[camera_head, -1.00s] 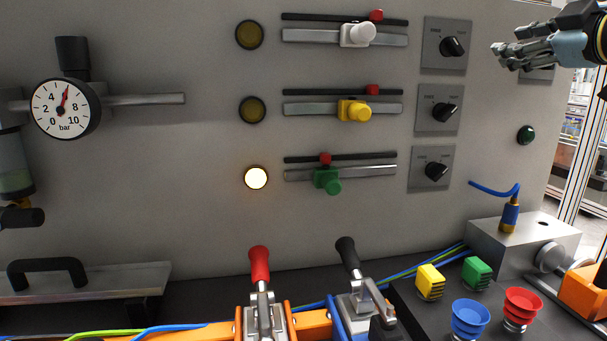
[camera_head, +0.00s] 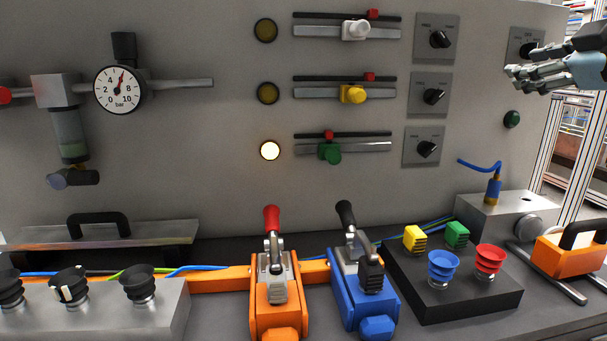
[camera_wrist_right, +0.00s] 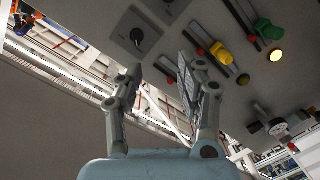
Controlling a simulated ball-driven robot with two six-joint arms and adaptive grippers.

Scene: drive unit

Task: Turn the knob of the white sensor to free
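The white sensor (camera_head: 356,29) sits on the top rail, towards its right end, near a red marker. A grey plate with a black knob (camera_head: 439,39) is right of that rail. The knob's pointer and label are too small to read. My right gripper (camera_head: 511,76) is at the upper right, in front of another plate with a black knob (camera_head: 527,49) that it partly covers. In the right wrist view the gripper (camera_wrist_right: 157,75) has its fingers apart with nothing between them. A plate with a knob (camera_wrist_right: 137,37) shows beyond them; I cannot tell which. My left gripper is out of view.
The yellow sensor (camera_head: 353,94) and green sensor (camera_head: 330,152) have their own rails and knobs below. The lower lamp (camera_head: 269,151) is lit. Clamps (camera_head: 273,265) and a black button box (camera_head: 455,290) stand on the bench.

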